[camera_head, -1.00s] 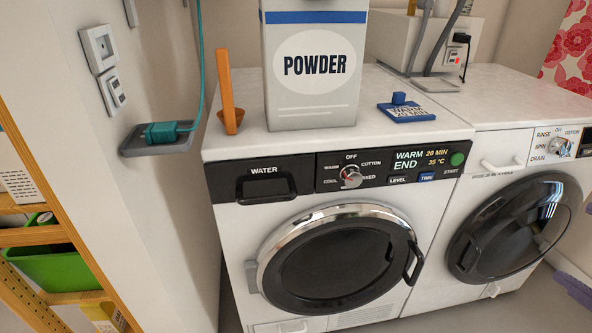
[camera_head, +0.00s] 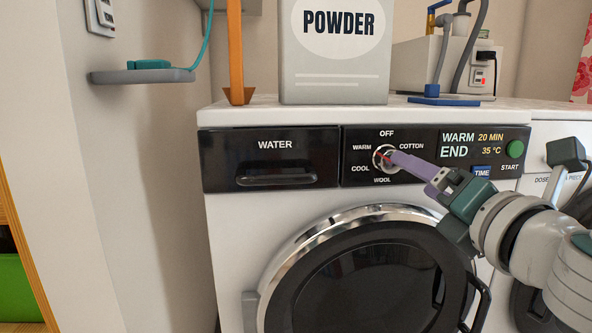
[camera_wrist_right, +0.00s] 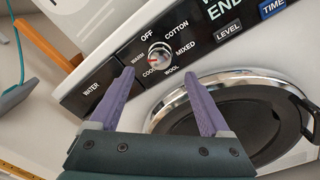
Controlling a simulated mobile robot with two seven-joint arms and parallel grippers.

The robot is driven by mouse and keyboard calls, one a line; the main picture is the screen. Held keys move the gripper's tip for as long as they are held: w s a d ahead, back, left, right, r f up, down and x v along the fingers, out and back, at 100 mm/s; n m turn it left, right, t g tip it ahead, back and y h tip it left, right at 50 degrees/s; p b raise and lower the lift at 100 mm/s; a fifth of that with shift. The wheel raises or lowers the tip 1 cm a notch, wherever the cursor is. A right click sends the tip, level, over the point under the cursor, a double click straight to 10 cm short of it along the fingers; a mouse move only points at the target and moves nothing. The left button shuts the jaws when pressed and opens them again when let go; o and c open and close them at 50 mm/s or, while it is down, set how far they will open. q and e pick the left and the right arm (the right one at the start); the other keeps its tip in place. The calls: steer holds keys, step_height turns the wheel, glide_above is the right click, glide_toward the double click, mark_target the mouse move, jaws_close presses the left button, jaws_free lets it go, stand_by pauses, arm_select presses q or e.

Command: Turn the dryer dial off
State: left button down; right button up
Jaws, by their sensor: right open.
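The dial (camera_head: 384,158) is a round silver knob with a red mark, on the black control panel of the left machine. OFF is printed above it, with WARM, COOL, WOOL and COTTON around it. In the right wrist view the dial (camera_wrist_right: 159,54) has its red mark toward the WARM and COOL side. My right gripper (camera_head: 396,160) reaches in from the right, its purple fingers partly covering the dial. In the wrist view the right gripper (camera_wrist_right: 162,74) is open and empty, the dial just beyond and between its fingertips. Contact cannot be told. My left gripper is not in view.
The display (camera_head: 472,144) reads WARM END, 20 MIN, 35 °C, beside a green START button (camera_head: 515,149). A powder box (camera_head: 333,60) and an orange upright piece (camera_head: 236,50) stand on top. The round door (camera_head: 360,285) is below. A second machine stands at right.

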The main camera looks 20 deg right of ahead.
mark_target(389, 160)
steer(key=w, duration=0.2)
steer(key=w+d+b, duration=0.1)
steer(key=w, duration=0.2)
steer(key=w+b, duration=0.1)
steer(key=w, duration=0.1)
steer(key=shift+w+d, duration=0.25)
steer(key=c, duration=0.5)
jaws_close()
